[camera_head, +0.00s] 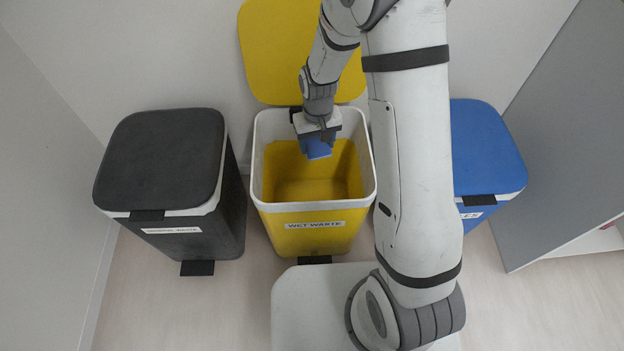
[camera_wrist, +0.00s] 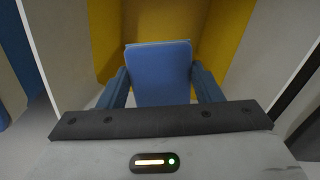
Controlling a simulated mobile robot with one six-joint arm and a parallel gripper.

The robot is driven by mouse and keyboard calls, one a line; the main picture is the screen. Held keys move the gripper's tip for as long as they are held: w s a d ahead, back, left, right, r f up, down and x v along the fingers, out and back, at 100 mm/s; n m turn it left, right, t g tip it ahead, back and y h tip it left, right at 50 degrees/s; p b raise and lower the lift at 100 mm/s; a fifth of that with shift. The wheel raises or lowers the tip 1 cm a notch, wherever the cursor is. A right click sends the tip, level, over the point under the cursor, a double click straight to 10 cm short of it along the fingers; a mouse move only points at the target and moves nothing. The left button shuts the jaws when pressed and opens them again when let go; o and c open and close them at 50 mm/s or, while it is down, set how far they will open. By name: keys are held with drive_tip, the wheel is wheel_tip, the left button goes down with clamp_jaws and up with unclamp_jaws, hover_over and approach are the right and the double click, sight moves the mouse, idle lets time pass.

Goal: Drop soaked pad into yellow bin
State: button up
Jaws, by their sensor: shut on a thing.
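The yellow bin (camera_head: 282,223) stands in the middle of the head view with its lid (camera_head: 268,45) up against the wall. My gripper (camera_head: 318,148) is over the opening, pointing down, and is shut on a blue pad (camera_head: 319,152). The pad also shows between the two fingers in the wrist view (camera_wrist: 160,72), with the bin's yellow inside beyond it. I cannot tell how far the pad is below the rim. The part of the bin's floor behind the gripper is hidden.
A dark grey bin (camera_head: 160,160) with its lid shut stands to the left. A blue-lidded bin (camera_head: 485,150), also shut, stands to the right, partly hidden by my arm. A grey panel (camera_head: 560,130) is at the far right. The floor in front at left is clear.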

drive_tip(key=shift+f, duration=0.1)
drive_tip(key=o, duration=1.1)
wheel_tip(320, 180, up, 8)
drive_tip(key=p, duration=0.3)
drive_tip(key=shift+f, duration=0.1)
drive_tip(key=shift+s, duration=0.1)
